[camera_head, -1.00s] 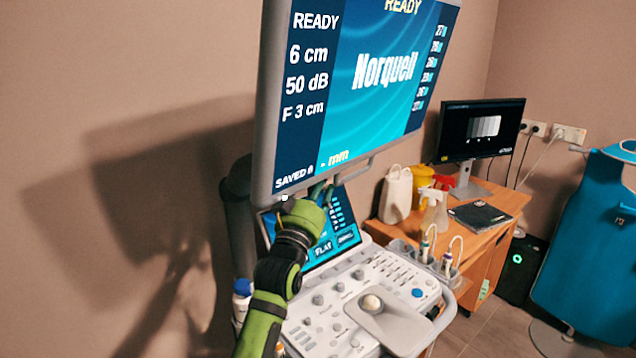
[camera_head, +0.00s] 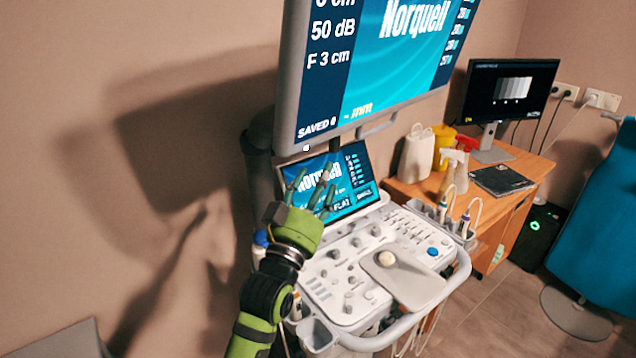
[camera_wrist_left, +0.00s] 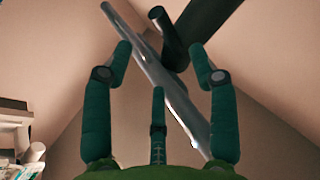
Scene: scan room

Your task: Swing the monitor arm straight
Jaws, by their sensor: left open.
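The large monitor (camera_head: 375,55) fills the top of the head view, its screen turned obliquely and its top cut off. In the left wrist view a long grey bar, apparently the monitor's edge (camera_wrist_left: 150,65), slants across beyond my fingers. A dark arm tube (camera_wrist_left: 168,35) shows behind it. My left gripper (camera_head: 314,186) is open below the monitor's lower left corner, its fingers in front of the small touchscreen. In the left wrist view its fingers (camera_wrist_left: 160,65) are spread and nothing is visibly held. The monitor arm's joint is mostly hidden behind the screen. My right gripper is out of view.
The console panel (camera_head: 385,262) with knobs lies below and right of my gripper. The small touchscreen (camera_head: 345,198) stands behind my fingers. A wooden desk (camera_head: 525,165) with bottles and a second monitor (camera_head: 510,92) is at right. A wall is close on the left.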

